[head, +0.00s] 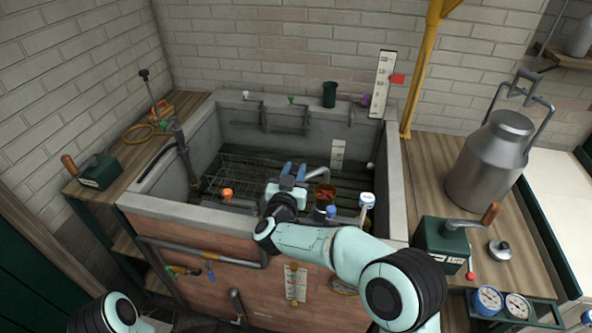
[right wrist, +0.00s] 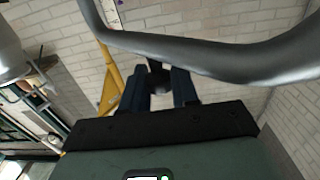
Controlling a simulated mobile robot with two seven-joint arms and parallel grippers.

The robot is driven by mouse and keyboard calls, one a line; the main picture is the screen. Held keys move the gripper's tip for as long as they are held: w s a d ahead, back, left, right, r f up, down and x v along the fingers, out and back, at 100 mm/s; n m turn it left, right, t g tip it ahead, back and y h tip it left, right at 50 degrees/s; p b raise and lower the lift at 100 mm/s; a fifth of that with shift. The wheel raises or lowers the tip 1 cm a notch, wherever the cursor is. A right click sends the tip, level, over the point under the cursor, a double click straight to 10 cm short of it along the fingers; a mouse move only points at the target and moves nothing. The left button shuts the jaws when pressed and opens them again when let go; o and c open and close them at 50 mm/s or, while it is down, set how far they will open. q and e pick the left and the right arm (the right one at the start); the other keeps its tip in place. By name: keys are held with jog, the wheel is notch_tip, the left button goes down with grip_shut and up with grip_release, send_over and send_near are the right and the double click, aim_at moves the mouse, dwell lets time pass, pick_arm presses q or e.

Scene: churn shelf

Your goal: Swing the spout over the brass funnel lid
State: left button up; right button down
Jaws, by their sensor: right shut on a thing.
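The spout (head: 318,174) is a grey bent pipe inside the stone trough, just right of my right gripper (head: 293,171). The brass funnel lid (head: 324,190) is a coppery round piece on a dark upright body, below and right of the spout's visible part. In the right wrist view, the spout (right wrist: 205,58) curves across the top, and my right gripper's blue fingers (right wrist: 160,88) are closed around a small dark knob that seems to belong to it. My gripper and arm hide part of the spout, so I cannot tell whether its mouth is over the lid. My left gripper is out of view.
The trough's stone rim (head: 398,190) surrounds the work space, with a wire rack (head: 240,172) in the water. A white-capped post (head: 366,200) and a blue-topped fitting (head: 331,211) stand close to my right arm. A metal milk can (head: 490,155) stands on the right bench.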

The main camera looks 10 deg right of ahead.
jog(key=shift+r, duration=0.5)
jog(key=c, duration=1)
grip_release()
jog(key=shift+c, duration=0.2)
jog(key=shift+o, duration=0.5)
jog(key=shift+s+f, duration=0.1)
jog(key=shift+f, duration=0.1)
pick_arm(q)
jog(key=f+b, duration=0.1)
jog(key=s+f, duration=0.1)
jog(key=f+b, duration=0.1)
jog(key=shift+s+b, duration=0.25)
jog(key=shift+b, duration=0.1)
pick_arm(e)
jog(key=v, duration=1.3)
jog(key=shift+s, duration=0.2)
